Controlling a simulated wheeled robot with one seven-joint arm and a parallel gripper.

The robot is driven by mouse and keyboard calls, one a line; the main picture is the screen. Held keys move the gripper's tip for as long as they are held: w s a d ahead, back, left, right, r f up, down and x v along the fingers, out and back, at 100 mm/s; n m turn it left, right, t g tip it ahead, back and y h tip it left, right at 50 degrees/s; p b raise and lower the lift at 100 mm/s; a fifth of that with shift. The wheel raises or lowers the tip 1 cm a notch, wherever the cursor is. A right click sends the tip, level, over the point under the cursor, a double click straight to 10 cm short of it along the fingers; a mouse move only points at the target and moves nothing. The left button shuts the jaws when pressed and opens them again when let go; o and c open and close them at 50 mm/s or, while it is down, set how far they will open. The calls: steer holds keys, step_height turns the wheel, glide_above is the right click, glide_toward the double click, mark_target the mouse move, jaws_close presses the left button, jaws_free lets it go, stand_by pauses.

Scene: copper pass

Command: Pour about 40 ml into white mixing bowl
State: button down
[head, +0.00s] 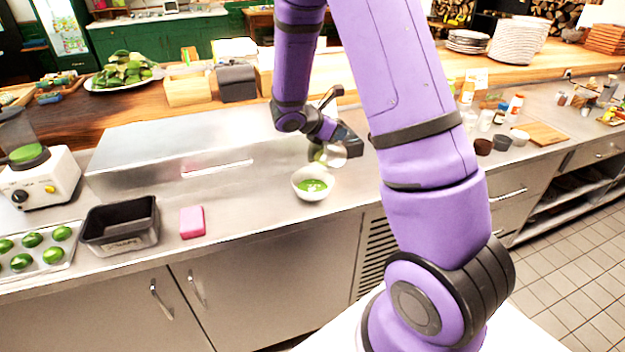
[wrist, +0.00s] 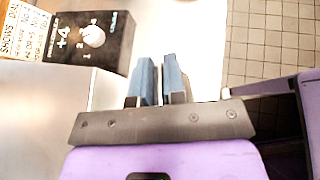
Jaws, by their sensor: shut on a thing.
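The white mixing bowl (head: 300,192) stands on the steel counter in the head view, with green contents inside. My gripper (head: 335,148) is just above and to the right of it, shut on a small shiny metal vessel (head: 338,159). The vessel appears tilted above the bowl's far right rim; its mouth and contents are too small to make out, and no stream can be told. In the wrist view my gripper's two blue-grey fingers (wrist: 161,82) show close together, but the held vessel cannot be made out.
On the counter are a pink sponge (head: 192,222), a black tub (head: 121,245), a tray (head: 70,262) of green items and a white machine (head: 52,180). A raised steel box (head: 150,150) stands behind. Small jars (head: 486,120) are right. A black dial box (wrist: 112,52) shows in the wrist view.

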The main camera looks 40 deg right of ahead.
steer(key=shift+w+a+h, duration=0.1)
steer(key=shift+a+h, duration=0.15)
steer(key=shift+h, duration=0.25)
steer(key=shift+w+d, duration=0.2)
steer(key=shift+d, duration=0.2)
steer(key=shift+d, duration=0.1)
steer(key=shift+d, duration=0.2)
steer(key=shift+s+d+h, duration=0.1)
steer(key=shift+d+h, duration=0.1)
steer(key=shift+h, duration=0.1)
steer(key=shift+d, duration=0.15)
steer(key=shift+f, duration=0.1)
steer(key=shift+h, duration=0.4)
stand_by(0.8)
